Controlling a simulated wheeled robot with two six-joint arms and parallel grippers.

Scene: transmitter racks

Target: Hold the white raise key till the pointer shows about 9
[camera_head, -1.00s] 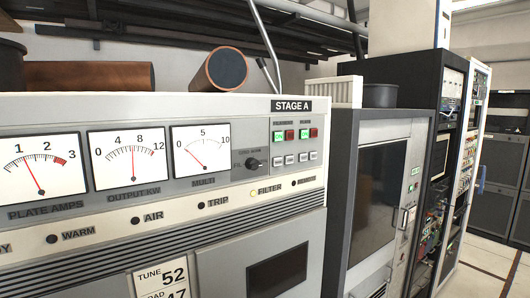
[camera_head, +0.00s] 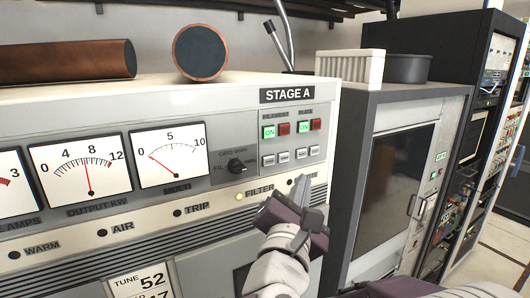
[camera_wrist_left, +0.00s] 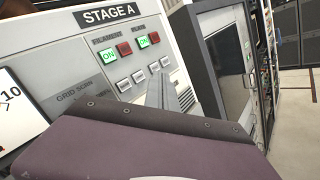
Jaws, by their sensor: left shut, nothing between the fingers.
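Several small white keys (camera_head: 284,158) sit in a row below the green and red lamps on the STAGE A panel (camera_head: 222,100). They also show in the left wrist view (camera_wrist_left: 124,85); their labels are too small to read. My left gripper (camera_head: 302,182) is shut and empty, its tips just below the right-hand keys in the head view. In the left wrist view the tips (camera_wrist_left: 156,84) overlap the panel near those keys; I cannot tell if they touch. The OUTPUT KW meter (camera_head: 82,165) points near 7 or 8. The MULTI meter (camera_head: 168,154) points near 0.
A dark knob (camera_head: 236,166) sticks out left of the keys. A copper pipe end (camera_head: 201,52) lies on top of the cabinet. A grey cabinet with a dark window (camera_head: 402,178) stands to the right.

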